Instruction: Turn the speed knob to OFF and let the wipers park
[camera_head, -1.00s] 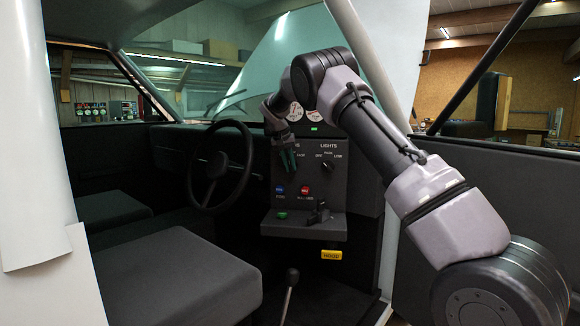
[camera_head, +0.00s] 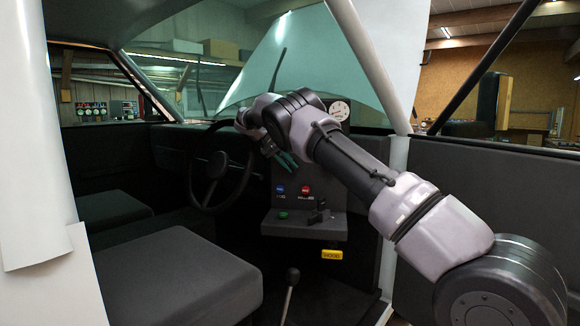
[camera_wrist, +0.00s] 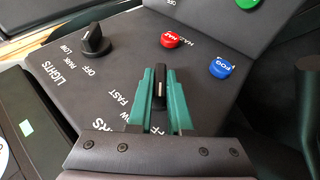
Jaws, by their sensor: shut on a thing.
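The speed knob (camera_wrist: 160,88) is black with a white line, on the dark dash panel. In the wrist view its long axis runs nearly up and down the picture. My gripper (camera_wrist: 160,80) has teal fingers, one on each side of the knob, shut on it. Labels reading FAST and LOW lie left of the fingers; other lettering is partly hidden. In the head view my gripper (camera_head: 288,160) is at the panel, and my arm hides the knob. One wiper (camera_head: 279,68) stands steeply on the windshield; another (camera_head: 200,96) stands nearly upright further left.
The lights knob (camera_wrist: 95,40) is beside the fingers. A red HAZ button (camera_wrist: 169,40) and a blue FOG button (camera_wrist: 221,68) are close by. The steering wheel (camera_head: 218,166) stands left of the panel. A yellow hood handle (camera_head: 332,254) is below it.

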